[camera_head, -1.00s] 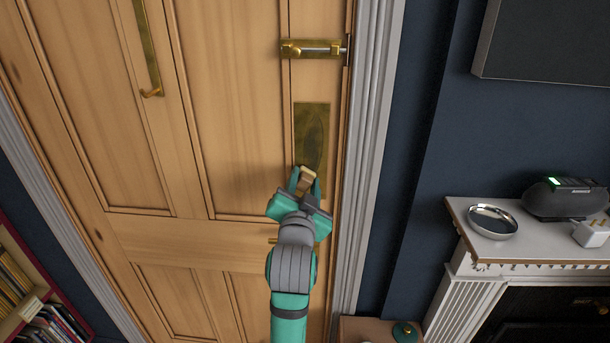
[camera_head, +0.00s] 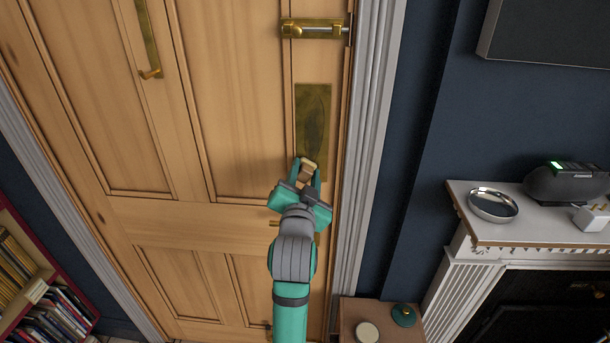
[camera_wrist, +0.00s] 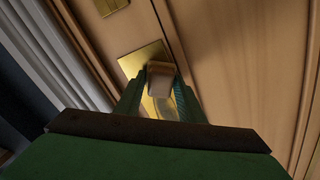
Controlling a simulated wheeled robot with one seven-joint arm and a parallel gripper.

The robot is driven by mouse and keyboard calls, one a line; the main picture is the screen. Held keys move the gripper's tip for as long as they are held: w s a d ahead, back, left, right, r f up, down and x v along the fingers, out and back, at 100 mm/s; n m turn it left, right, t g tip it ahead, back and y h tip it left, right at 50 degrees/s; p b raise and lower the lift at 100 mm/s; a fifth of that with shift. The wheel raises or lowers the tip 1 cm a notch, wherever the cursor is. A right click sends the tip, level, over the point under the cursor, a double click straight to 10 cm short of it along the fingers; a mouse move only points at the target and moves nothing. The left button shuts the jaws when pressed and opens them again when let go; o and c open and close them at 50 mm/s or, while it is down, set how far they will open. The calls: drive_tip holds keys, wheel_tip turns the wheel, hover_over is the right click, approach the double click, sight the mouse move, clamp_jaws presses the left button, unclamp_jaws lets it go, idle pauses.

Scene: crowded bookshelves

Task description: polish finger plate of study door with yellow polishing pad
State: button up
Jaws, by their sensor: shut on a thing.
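The study door (camera_head: 235,100) is light panelled wood. Its brass finger plate (camera_head: 313,115) is a tall rectangle at the right side of the door, below a brass bolt; a darker, dull patch shows on it. My gripper (camera_head: 307,176) is at the lower end of the plate, shut on a small block-like pad (camera_head: 307,167) with a tan-yellow face. In the wrist view the pad (camera_wrist: 161,69) stands between the fingers in front of the finger plate (camera_wrist: 146,54). I cannot tell whether the pad touches the plate.
A brass bolt (camera_head: 315,29) is above the plate and a long pull handle (camera_head: 148,40) is to the left. The white door frame (camera_head: 371,130) is close on the right. A mantelpiece (camera_head: 530,234) with a silver dish (camera_head: 493,205) and a small cabinet (camera_head: 383,318) stand farther right.

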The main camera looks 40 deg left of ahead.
wheel_tip(320, 180, up, 16)
hover_over(307, 134)
drive_tip(key=v, duration=0.4)
drive_tip(key=shift+w+f, duration=0.1)
drive_tip(key=shift+f, duration=0.1)
drive_tip(key=shift+a+r, duration=0.1)
drive_tip(key=shift+r, duration=0.3)
idle(0.7)
drive_tip(key=shift+f, duration=8.5)
